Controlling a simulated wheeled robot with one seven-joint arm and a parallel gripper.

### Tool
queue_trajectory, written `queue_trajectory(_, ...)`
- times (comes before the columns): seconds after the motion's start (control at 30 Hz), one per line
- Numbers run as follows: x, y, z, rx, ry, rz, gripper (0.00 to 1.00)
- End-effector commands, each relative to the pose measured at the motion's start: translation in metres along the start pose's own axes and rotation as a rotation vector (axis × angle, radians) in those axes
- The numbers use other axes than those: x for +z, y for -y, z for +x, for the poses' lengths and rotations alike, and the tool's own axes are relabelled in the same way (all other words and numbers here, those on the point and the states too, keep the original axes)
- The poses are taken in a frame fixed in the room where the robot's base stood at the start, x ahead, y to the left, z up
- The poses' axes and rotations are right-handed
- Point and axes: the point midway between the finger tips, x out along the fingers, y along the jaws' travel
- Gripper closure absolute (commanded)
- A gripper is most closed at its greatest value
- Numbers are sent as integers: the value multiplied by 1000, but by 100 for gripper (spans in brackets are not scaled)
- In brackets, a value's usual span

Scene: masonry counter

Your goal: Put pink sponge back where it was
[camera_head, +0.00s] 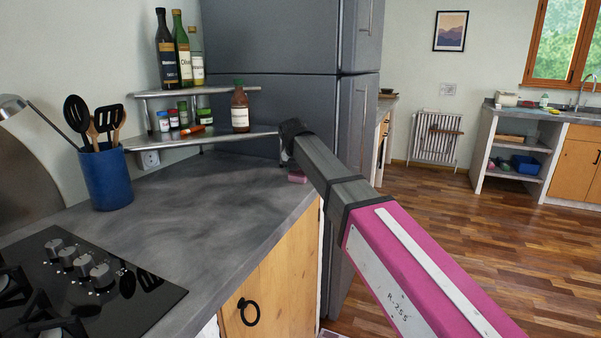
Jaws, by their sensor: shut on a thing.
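The pink sponge (297,177) is at the far right end of the dark grey counter (190,215), close to the fridge. It is small in the view and partly covered by my arm. My gripper (289,165) is at the far end of my arm, right above the sponge, and shut on it. The fingers are mostly hidden by the arm. I cannot tell whether the sponge touches the counter or is held just above it.
A metal corner shelf (230,136) with a sauce bottle (240,108), small jars and tall bottles stands left of my gripper. The fridge (290,40) rises behind. A blue utensil pot (106,178) and a cooktop (80,285) are at left. The counter's middle is clear.

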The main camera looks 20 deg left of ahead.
Motion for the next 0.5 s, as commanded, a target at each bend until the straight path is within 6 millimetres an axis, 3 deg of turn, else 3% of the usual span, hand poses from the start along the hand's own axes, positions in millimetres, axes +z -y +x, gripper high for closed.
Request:
queue_trajectory(0.07,-1,0,2,0,0,0,58)
queue_trajectory(0.1,-1,0,2,0,0,0,19)
queue_trajectory(0.13,-1,0,2,0,0,0,10)
queue_trajectory(0.5,1,0,-2,0,0,0,7)
